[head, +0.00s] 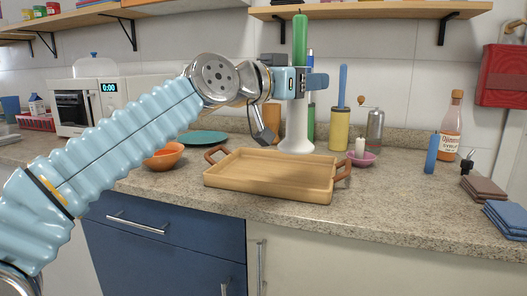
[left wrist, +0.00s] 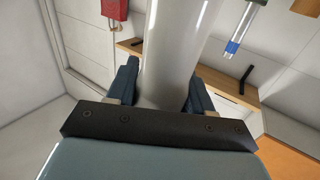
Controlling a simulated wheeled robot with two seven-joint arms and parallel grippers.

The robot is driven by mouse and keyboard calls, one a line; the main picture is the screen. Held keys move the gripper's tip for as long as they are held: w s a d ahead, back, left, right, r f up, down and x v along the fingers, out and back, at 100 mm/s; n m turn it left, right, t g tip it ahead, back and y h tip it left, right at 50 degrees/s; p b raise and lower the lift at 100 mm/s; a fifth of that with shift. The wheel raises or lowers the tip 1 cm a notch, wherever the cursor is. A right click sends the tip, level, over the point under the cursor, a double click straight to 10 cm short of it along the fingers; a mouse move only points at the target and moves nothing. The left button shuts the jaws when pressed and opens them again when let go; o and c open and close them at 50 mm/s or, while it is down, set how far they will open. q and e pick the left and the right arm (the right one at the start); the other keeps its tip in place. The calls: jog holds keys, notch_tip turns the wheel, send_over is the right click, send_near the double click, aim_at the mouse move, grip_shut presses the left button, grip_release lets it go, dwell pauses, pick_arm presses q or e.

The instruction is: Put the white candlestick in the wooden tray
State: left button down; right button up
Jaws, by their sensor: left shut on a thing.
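The white candlestick (head: 297,122) stands upright behind the wooden tray and bears a tall green candle (head: 300,40). My left gripper (head: 307,83) is shut around its upper shaft, just under the candle. In the left wrist view the white shaft (left wrist: 172,50) runs between the two dark fingers of the gripper (left wrist: 163,82). The candlestick's foot shows just beyond the tray's back edge; I cannot tell whether it touches the counter. The wooden tray (head: 265,188) has brown side handles and looks empty on the counter. My right gripper is not in view.
An orange bowl (head: 163,157) and a teal plate (head: 206,137) lie left of the tray. A yellow holder (head: 339,130) with a blue candle, a grinder (head: 375,130) and a pink dish (head: 363,159) with a short candle stand to the right.

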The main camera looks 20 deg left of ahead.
pick_arm(q)
jog(key=w+a+f+b, duration=0.4)
jog(key=w+a+f, duration=0.4)
jog(key=f, duration=0.4)
jog(key=shift+w+b, duration=0.35)
jog(key=shift+w, duration=0.1)
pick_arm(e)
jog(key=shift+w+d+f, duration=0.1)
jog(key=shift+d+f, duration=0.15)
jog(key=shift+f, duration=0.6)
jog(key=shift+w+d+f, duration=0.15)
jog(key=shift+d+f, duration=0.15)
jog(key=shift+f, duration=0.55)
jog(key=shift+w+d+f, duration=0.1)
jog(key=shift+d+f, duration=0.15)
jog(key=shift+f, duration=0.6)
pick_arm(q)
jog(key=shift+d, duration=0.1)
jog(key=shift+f, duration=0.2)
jog(key=shift+c, duration=2.2)
grip_release()
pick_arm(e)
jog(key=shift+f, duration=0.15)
pick_arm(q)
jog(key=shift+r, duration=0.1)
